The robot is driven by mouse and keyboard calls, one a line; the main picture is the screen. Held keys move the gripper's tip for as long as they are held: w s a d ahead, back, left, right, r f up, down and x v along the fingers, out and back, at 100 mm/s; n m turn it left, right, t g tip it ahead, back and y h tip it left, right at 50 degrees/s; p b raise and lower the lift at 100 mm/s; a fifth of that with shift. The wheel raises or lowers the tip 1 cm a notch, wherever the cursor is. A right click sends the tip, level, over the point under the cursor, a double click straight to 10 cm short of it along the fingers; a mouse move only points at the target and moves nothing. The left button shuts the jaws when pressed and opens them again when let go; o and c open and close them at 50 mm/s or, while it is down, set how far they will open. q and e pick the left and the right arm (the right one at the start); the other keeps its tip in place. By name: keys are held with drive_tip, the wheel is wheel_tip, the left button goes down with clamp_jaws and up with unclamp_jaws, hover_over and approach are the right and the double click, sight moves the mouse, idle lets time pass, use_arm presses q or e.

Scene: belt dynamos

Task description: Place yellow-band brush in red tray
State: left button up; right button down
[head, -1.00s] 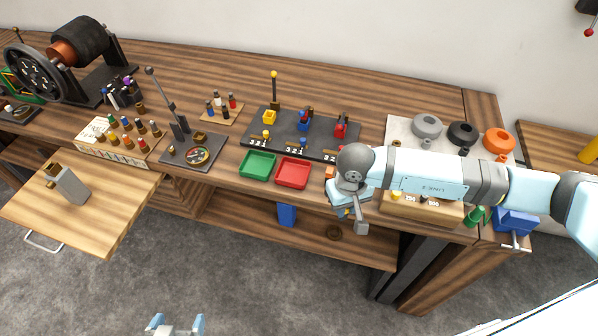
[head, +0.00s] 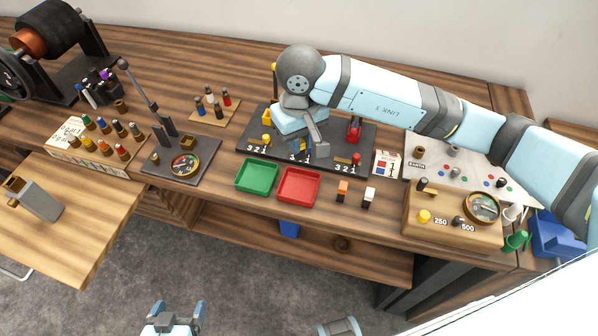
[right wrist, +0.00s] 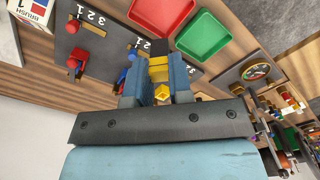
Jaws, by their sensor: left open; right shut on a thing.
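My right gripper (right wrist: 157,82) is shut on the yellow-band brush (right wrist: 158,70), a small block with a dark end and a yellow band. In the head view my right gripper (head: 302,148) is over the dark board (head: 247,147), and the arm hides the brush there. The red tray (head: 299,187) lies empty on the bench in front of the board; it also shows at the top of the right wrist view (right wrist: 160,12). My left gripper (head: 172,318) is open and empty at the bottom of the head view, away from the bench.
A green tray (head: 257,177) sits left of the red one. An orange-band brush (head: 342,190) and a white-band brush (head: 369,197) stand to its right. A wooden meter box (head: 452,212) is further right. A yellow piece (right wrist: 162,94) shows between my right fingers.

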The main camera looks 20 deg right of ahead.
drive_tip(key=shift+w+f+p, duration=0.1)
drive_tip(key=shift+f+p, duration=0.55)
drive_tip(key=shift+f, duration=5.5)
drive_tip(key=shift+f, duration=0.1)
drive_tip(key=shift+f+b, duration=0.1)
drive_tip(key=shift+b, duration=0.2)
drive_tip(key=c, duration=1)
unclamp_jaws()
drive_tip(key=shift+c, duration=0.2)
